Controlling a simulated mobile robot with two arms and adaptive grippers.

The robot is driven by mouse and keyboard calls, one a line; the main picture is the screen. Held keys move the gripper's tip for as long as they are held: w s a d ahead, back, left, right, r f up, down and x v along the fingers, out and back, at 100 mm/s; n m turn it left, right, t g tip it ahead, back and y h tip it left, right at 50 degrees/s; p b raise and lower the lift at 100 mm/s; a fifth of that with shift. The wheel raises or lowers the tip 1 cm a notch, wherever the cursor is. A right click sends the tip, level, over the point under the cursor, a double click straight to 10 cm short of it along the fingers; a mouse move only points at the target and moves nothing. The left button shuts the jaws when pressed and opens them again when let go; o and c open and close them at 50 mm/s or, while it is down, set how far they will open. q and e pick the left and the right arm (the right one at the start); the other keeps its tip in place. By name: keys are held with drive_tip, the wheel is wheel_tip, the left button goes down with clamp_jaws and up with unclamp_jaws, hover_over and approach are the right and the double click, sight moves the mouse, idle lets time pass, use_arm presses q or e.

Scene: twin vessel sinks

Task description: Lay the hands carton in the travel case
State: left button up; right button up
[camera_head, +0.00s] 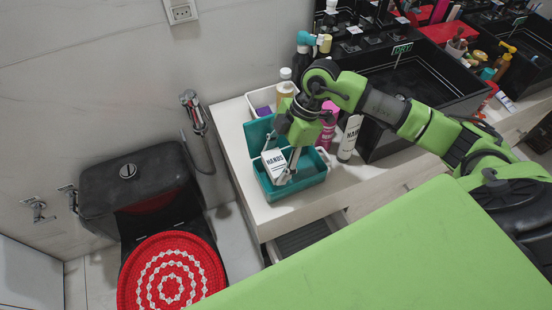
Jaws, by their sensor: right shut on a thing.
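The hands carton (275,163) is a small white box with dark "HANDS" lettering. It is tilted and sits within the outline of the travel case (296,187), a teal open box with its lid raised at the back. My right gripper (288,173) points down over the case and is shut on the carton at its right side. Whether the carton touches the case floor is hard to tell. My left gripper is not in view.
A pink bottle (327,126) and a white "HAND" tube (350,138) stand right behind the case. A white bin (262,100) and bottles stand at the back. A black vessel sink (430,72) is to the right. An open drawer (303,238) is below the counter.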

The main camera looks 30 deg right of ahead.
drive_tip(key=shift+f+b, duration=0.35)
drive_tip(key=shift+f, duration=0.25)
drive_tip(key=o, duration=0.9)
drive_tip(key=shift+r, duration=0.2)
drive_tip(key=b+v, duration=0.1)
drive_tip(key=v, duration=1.2)
drive_tip(key=shift+a, duration=0.15)
drive_tip(key=shift+f, duration=0.1)
